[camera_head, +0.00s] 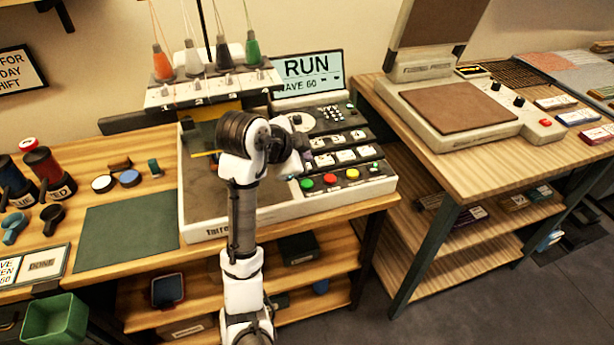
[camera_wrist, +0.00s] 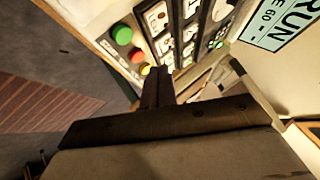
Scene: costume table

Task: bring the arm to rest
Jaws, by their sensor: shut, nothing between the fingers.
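My arm (camera_head: 243,215) reaches up in front of the embroidery machine (camera_head: 205,232), bent at the top with its wrist pointing right over the control panel. My gripper (camera_wrist: 158,72) shows in the wrist view with its dark fingers together and nothing between them. In the head view the gripper is small and mostly hidden by the wrist. Beyond the fingertips lie the panel's green button (camera_wrist: 122,35), red button (camera_wrist: 138,56) and yellow button (camera_wrist: 146,70). The fingers appear apart from the panel, but the exact gap cannot be told.
The screen (camera_head: 307,72) reads RUN. Thread cones, such as the orange one (camera_head: 163,65), stand above the machine. A green mat (camera_head: 125,232) lies left of it, and a green bin (camera_head: 54,320) is front left. A heat press (camera_head: 455,108) stands on the right table. Grey floor is open at front right.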

